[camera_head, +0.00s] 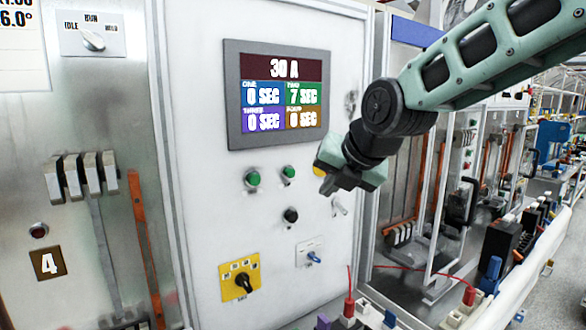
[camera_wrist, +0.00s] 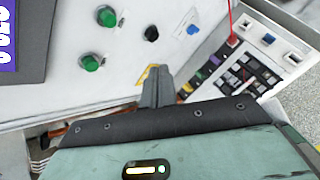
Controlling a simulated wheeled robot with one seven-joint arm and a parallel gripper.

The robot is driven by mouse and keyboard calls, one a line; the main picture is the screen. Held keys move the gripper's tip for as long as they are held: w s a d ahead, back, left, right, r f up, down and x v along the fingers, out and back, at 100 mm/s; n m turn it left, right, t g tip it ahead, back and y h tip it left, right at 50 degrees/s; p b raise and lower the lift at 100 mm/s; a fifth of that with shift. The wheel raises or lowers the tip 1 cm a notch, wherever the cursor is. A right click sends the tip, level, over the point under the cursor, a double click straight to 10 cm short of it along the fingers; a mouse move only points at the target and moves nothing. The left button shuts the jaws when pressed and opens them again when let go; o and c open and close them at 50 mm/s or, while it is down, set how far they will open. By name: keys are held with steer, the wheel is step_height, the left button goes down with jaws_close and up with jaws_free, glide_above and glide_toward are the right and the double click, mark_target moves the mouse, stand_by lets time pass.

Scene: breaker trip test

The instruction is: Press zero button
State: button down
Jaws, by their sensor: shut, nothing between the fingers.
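The white panel (camera_head: 200,215) carries two green buttons, a left one (camera_head: 252,178) and a right one (camera_head: 289,172), with a black button (camera_head: 290,215) below them. I cannot read a zero label on any of them. The wrist view also shows the green buttons (camera_wrist: 90,62) and the black button (camera_wrist: 151,33). My gripper (camera_head: 328,184) is to the right of the buttons in the head view, in front of the panel. Its fingers (camera_wrist: 158,72) are shut and empty, and appear apart from the buttons. The display (camera_head: 281,94) reads 30 A, with timers 0, 7, 0 and 0 SEC.
A yellow-plated rotary switch (camera_head: 240,278) and a small blue switch (camera_head: 313,257) sit lower on the panel. Red leads and terminals (camera_head: 349,308) stand at the bottom front. An open-framed cabinet (camera_head: 440,250) is at the right.

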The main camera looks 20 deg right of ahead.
mark_target(290, 173)
steer(key=shift+w+d+r, duration=0.1)
steer(key=shift+r, duration=0.05)
steer(key=w+a+b, duration=0.2)
steer(key=w, duration=0.6)
steer(key=shift+w+a, duration=0.2)
steer(key=shift+a, duration=0.2)
stand_by(2.1)
steer(key=shift+w+a, duration=0.15)
steer(key=shift+w, duration=0.25)
